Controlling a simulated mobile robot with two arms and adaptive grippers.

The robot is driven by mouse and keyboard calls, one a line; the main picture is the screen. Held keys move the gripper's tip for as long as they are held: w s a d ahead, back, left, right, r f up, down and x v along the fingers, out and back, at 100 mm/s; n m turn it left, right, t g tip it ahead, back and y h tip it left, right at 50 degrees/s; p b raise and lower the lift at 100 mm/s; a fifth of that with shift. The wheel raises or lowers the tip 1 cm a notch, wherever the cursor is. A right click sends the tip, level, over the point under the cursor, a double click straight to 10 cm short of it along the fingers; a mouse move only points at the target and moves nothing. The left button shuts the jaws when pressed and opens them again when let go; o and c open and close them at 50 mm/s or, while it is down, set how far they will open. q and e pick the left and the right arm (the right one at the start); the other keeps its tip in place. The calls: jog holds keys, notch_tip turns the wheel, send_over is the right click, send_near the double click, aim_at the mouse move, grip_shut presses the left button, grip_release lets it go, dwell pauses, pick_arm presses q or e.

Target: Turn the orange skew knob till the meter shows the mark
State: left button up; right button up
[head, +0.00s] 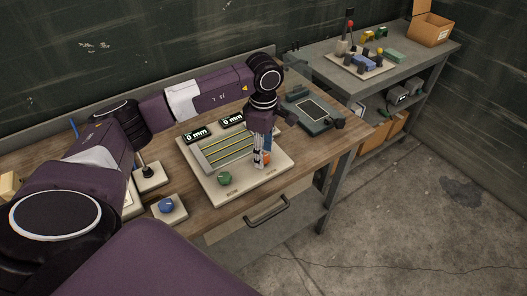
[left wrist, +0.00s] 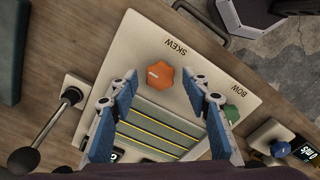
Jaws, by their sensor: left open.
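The orange skew knob (head: 267,158) sits on the right of a pale panel (head: 207,190), partly hidden by my left gripper (head: 259,164) in the head view. In the left wrist view the orange knob (left wrist: 160,74) shows whole, beside the word SKEW, with a pale line on its top. My left gripper (left wrist: 160,80) is open, pointing down, with a fingertip to either side of the knob in that view; I see no contact. Two black meters, left (head: 198,134) and right (head: 232,121), both read 0 mm. My right gripper is not in view.
A green knob (head: 224,178) by the word BOW sits on the same panel. A blue knob (head: 166,205) and a black lever (head: 148,172) stand to the left. A drawer handle (head: 267,210) sticks out in front.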

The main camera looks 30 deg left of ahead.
pick_arm(q)
notch_tip(320, 180, up, 6)
jog(key=p, duration=0.3)
jog(key=shift+f, duration=0.1)
notch_tip(320, 180, up, 12)
dwell(0.7)
